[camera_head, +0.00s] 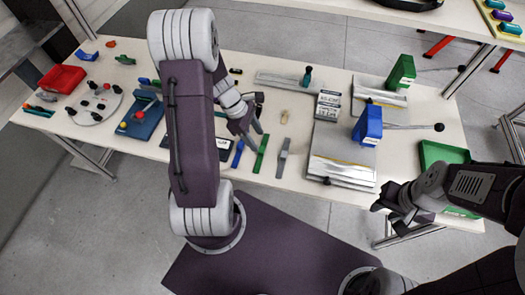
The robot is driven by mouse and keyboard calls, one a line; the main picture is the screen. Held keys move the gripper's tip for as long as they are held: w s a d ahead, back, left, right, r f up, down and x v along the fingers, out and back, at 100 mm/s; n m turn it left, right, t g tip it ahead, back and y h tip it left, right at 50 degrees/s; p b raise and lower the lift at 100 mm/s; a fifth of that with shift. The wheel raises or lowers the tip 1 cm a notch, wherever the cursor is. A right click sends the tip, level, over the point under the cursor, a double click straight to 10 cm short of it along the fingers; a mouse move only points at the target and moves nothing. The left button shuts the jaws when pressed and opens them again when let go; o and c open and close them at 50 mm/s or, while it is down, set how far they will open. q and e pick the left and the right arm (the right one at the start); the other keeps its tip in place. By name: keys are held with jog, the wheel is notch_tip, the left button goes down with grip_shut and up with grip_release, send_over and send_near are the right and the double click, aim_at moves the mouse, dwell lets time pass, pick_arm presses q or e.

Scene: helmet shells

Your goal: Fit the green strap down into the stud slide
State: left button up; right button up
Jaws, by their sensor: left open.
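The green strap (261,153) lies flat near the table's front edge, between a blue strap (239,152) and a grey strap (284,157). My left gripper (254,139) is open and empty, above or just behind the green and blue straps. I cannot tell its exact height, and my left arm covers part of the table. A long grey rail (280,81) with a teal knob (307,76) lies at the back; I cannot tell whether it is the stud slide. My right gripper (384,219) looks open and empty, off the front edge at the right.
A metal plate fixture (338,160) and a blue block device (368,124) stand right of the straps, with a green block device (402,72) behind. A green tray (440,152) is at the right end.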

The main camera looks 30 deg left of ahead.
aim_at(262, 150)
pick_arm(q)
jog(key=shift+w+d+f, duration=0.1)
jog(key=shift+d+f, duration=0.05)
jog(key=shift+f, duration=0.35)
jog(key=x, duration=0.3)
jog(key=b+x, duration=0.1)
jog(key=shift+s+a+f, duration=0.2)
jog(key=shift+s+f, duration=0.05)
jog(key=shift+f, duration=0.05)
jog(key=shift+w+d+f, duration=0.15)
jog(key=shift+w+f, duration=0.05)
jog(key=shift+f, duration=0.1)
jog(key=shift+s+r, duration=0.1)
jog(key=c, duration=0.3)
grip_shut()
